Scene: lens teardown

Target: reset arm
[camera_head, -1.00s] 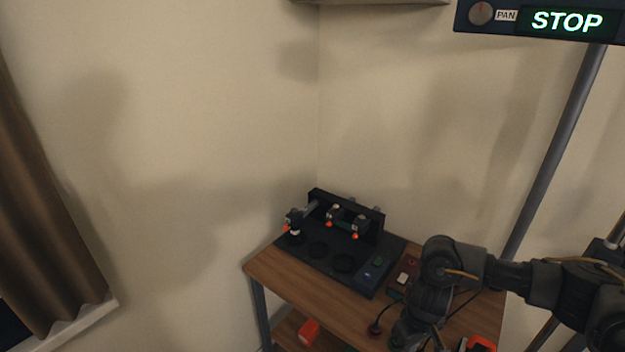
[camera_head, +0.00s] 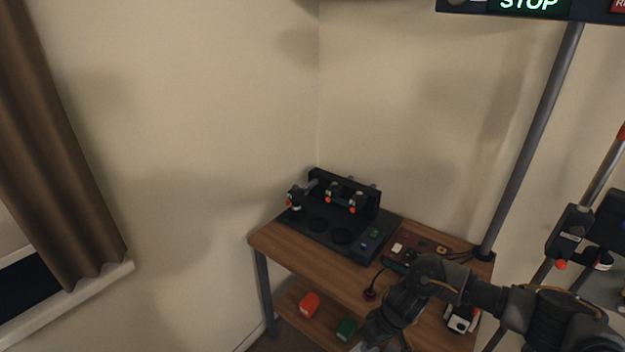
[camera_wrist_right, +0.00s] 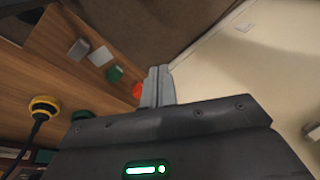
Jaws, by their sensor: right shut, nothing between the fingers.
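My right arm comes in from the lower right in the head view and bends down in front of the wooden table (camera_head: 340,278). My right gripper (camera_head: 362,346) is at the bottom edge of that view, mostly cut off. In the right wrist view the fingers of my right gripper (camera_wrist_right: 158,86) are together with nothing between them. They point toward the floor and wall beside the table. My left gripper is not in view.
A black fixture (camera_head: 345,205) with clamps stands on the table by the wall corner. A red-brown switch box (camera_head: 412,250) is to its right. An orange block (camera_head: 309,304) and a green block (camera_head: 346,328) lie on the lower shelf. A grey pole (camera_head: 530,140) rises at the right.

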